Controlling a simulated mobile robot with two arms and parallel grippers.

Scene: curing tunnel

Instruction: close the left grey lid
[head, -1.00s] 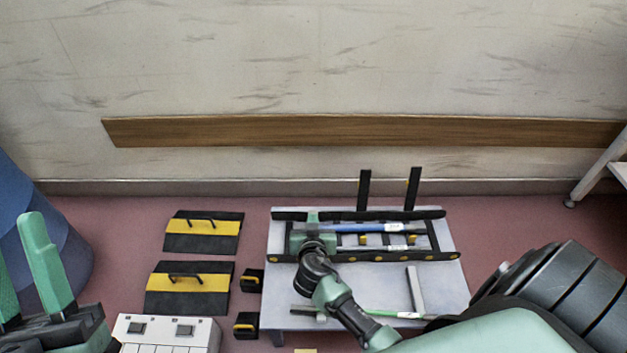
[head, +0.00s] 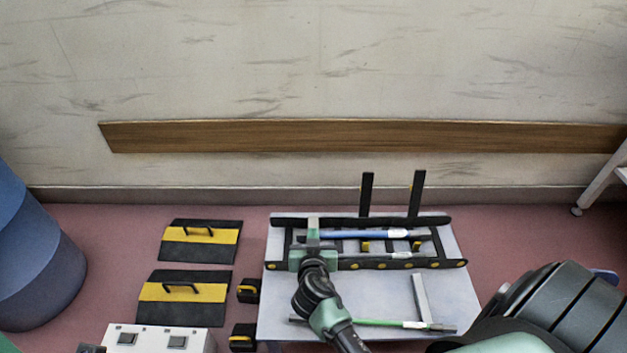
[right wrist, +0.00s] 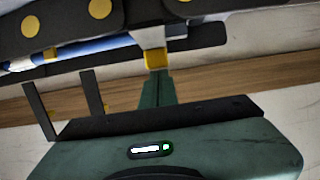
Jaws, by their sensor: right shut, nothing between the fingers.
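I cannot pick out a lid that is clearly the left grey one. A black rack with yellow studs (head: 408,264) lies on the pale grey table (head: 375,300), with two black posts (head: 367,196) behind it. My right gripper (head: 313,228) is over the rack's left end. In the right wrist view its green fingers (right wrist: 156,88) are together and empty, with their tips close to a small yellow block (right wrist: 155,58); I cannot tell whether they touch. My left gripper's fingers are out of view.
A blue-handled tool (head: 375,233) lies across the rack. A green-handled tool (head: 380,323) and a grey bar (head: 420,297) lie on the table. Two black-and-yellow handled plates (head: 200,241) and a white box (head: 160,333) are at left. A blue drum (head: 35,255) stands far left.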

